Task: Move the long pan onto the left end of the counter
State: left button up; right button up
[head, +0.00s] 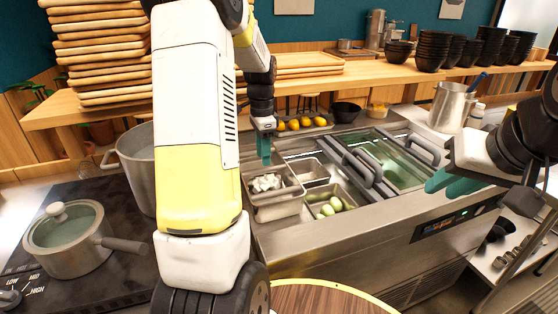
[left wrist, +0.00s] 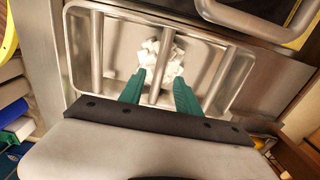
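A long steel pan (head: 275,198) holding white pieces (head: 266,182) sits in the near left part of the steel counter (head: 330,235). The pan also shows in the left wrist view (left wrist: 80,65), with metal bars across it. My left gripper (head: 264,160) points down over the pan. In the left wrist view its teal fingers (left wrist: 160,85) are apart, with the middle bar between them; I cannot tell whether they touch it. My right gripper (head: 445,183) hangs at the counter's right front, away from the pan; its finger gap is unclear.
A small pan with green and pale pieces (head: 330,206) and an empty pan (head: 311,172) sit beside it. A stove with a lidded saucepan (head: 72,240) and tall pot (head: 138,160) stands left. Lemons (head: 293,124) lie behind. A round wooden top (head: 320,299) is in front.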

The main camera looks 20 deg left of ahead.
aim_at(264, 169)
pick_arm(q)
notch_tip(264, 169, up, 3)
jog(key=shift+s+d, duration=0.1)
jog(key=s+d+r+n+t+h, duration=0.1)
jog(key=s+d+r+n+t, duration=0.2)
jog(key=s+d+r+n, duration=0.55)
jog(key=s+d+r+t, duration=0.1)
jog(key=s+d, duration=0.1)
jog(key=s, duration=0.5)
jog(key=s+d+r+n+t+h, duration=0.1)
jog(key=s+d+t, duration=0.1)
jog(key=s, duration=0.5)
jog(key=shift+s+r, duration=0.2)
jog(key=shift+r, duration=0.15)
